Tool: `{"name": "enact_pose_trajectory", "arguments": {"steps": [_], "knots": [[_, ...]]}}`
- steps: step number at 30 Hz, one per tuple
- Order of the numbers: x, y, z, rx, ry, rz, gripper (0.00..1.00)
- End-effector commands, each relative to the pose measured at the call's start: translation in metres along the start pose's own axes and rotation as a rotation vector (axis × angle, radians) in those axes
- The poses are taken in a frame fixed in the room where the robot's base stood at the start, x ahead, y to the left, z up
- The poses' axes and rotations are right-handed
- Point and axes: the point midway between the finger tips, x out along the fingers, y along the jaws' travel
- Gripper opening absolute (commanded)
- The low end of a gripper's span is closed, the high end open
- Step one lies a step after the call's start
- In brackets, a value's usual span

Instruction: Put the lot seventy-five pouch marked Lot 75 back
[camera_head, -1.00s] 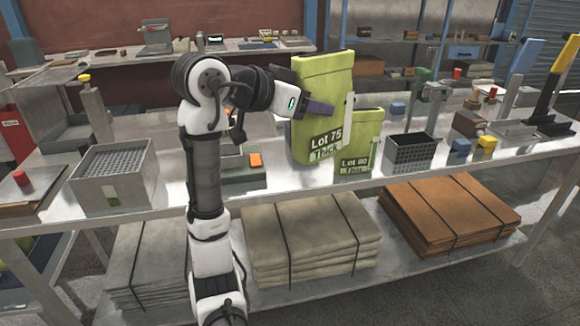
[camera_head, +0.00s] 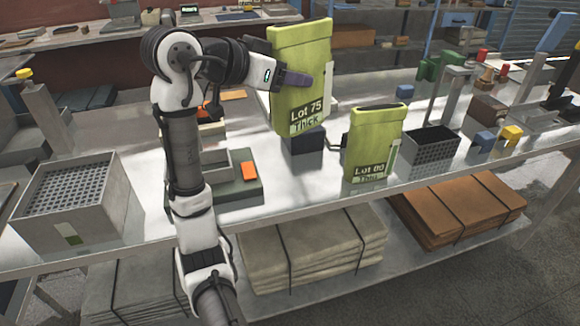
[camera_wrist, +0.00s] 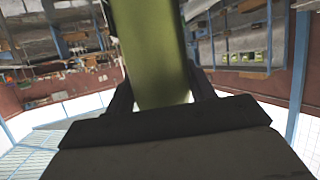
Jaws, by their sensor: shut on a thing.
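The Lot 75 pouch (camera_head: 300,45) is a tall, flat, yellow-green pouch with a dark label reading "Lot 75 Thick". My gripper (camera_head: 297,80) is shut on it from the left and holds it upright, raised above the bench. In the wrist view the pouch (camera_wrist: 152,55) fills the space between the fingers of my gripper (camera_wrist: 160,98). A smaller green Lot 80 pouch (camera_head: 373,135) stands to the right, apart from it. A dark block (camera_head: 303,150) shows just below the held pouch; whether they touch is unclear.
A grey device with an orange button (camera_head: 249,171) stands left of the dark block. A dark grid-bottomed box (camera_head: 430,150) and blue and yellow blocks are to the right. A grey perforated bin (camera_head: 75,205) is at left. Bare bench (camera_head: 300,200) lies in front.

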Motion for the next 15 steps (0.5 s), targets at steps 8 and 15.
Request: {"name": "enact_pose_trajectory", "arguments": {"steps": [8,15], "knots": [[0.024,-0.001,0.058,-0.006,-0.001,0.002,0.00],[0.044,-0.001,0.107,-0.006,-0.002,0.002,0.00]]}}
